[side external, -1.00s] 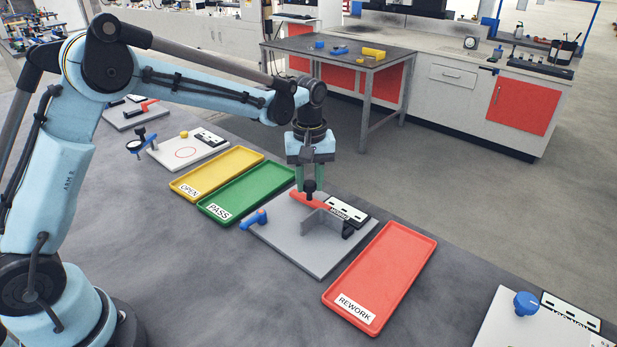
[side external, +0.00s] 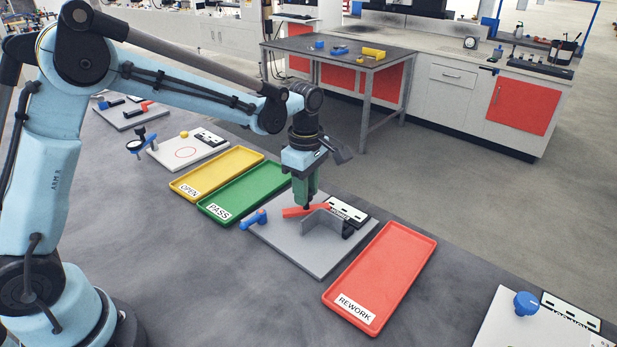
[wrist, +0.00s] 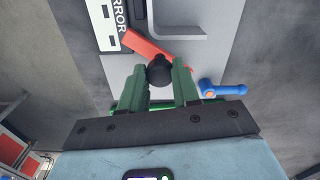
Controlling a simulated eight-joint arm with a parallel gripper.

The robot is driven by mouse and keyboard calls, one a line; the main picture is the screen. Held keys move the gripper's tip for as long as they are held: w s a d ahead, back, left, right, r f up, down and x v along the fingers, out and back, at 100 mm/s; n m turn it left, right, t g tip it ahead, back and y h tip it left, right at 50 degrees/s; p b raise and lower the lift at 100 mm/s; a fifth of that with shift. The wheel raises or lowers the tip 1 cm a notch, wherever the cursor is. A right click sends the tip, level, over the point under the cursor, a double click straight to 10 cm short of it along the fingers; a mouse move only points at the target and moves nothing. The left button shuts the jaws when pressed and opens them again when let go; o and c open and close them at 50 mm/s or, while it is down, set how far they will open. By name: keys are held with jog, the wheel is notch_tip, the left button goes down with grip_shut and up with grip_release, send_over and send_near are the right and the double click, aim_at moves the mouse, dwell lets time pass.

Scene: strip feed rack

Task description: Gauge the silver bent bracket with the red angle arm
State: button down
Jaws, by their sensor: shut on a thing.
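The red angle arm (side external: 293,212) lies over the grey gauge plate (side external: 290,247), close to the silver bent bracket (side external: 320,223). The bracket stands on the plate. My gripper (side external: 306,203) points down and is shut on the black knob of the red arm. In the wrist view the knob (wrist: 159,70) sits between the two green fingertips, with the red arm (wrist: 146,48) under it. The grey bracket (wrist: 203,22) is just beyond the arm there. I cannot tell whether the arm touches the bracket.
A blue-handled lever (side external: 254,218) sits at the plate's left edge. A black-and-white label block (side external: 348,211) is at the back of the plate. The green PASS tray (side external: 245,194) and yellow OPEN tray (side external: 216,173) lie left, the red REWORK tray (side external: 380,278) right.

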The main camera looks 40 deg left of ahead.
jog(key=n, duration=0.2)
jog(key=d+n, duration=0.1)
jog(key=shift+s+n, duration=0.3)
jog(key=shift+s+d+n, duration=0.1)
jog(key=shift+d+n, duration=0.25)
jog(key=shift+n, duration=0.6)
jog(key=shift+d+n, duration=0.3)
jog(key=shift+n, duration=0.65)
jog(key=c, duration=0.8)
grip_release()
notch_tip(320, 180, up, 12)
jog(key=shift+r, duration=0.1)
